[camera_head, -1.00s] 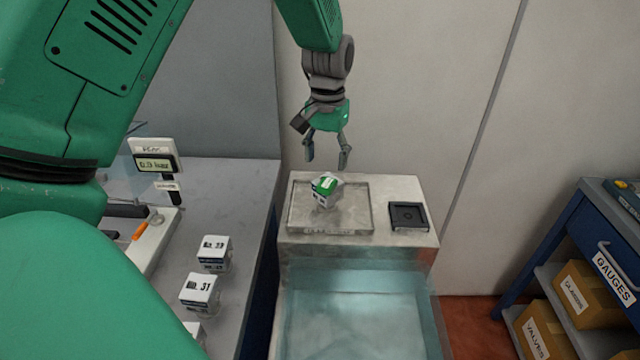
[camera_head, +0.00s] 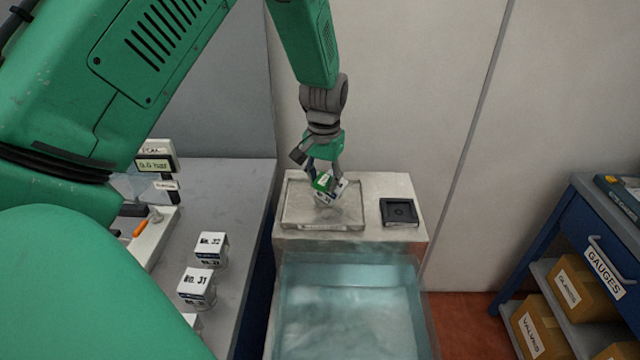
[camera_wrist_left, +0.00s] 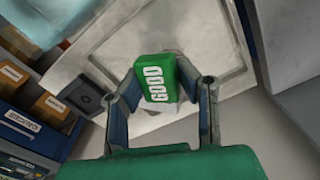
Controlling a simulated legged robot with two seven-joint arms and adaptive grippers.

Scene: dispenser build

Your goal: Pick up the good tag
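The good tag (camera_head: 323,181) is a small green block marked GOOD in white. It sits on a white-lidded jar (camera_head: 325,198) in the shallow metal tray. In the left wrist view, the good tag (camera_wrist_left: 155,78) lies between the fingers of my left gripper (camera_wrist_left: 158,84), with a finger on either side. The fingers look spread, with small gaps beside the tag. In the head view my left gripper (camera_head: 323,172) points down right over the tag, and its fingertips partly overlap the tag and lid. My right gripper is not in view.
The metal tray (camera_head: 290,213) rests on a pale stand with a black square fixture (camera_head: 400,212) at its right. A translucent bluish bin (camera_head: 350,310) is in front. A blue shelf (camera_head: 560,235) with boxes is at right.

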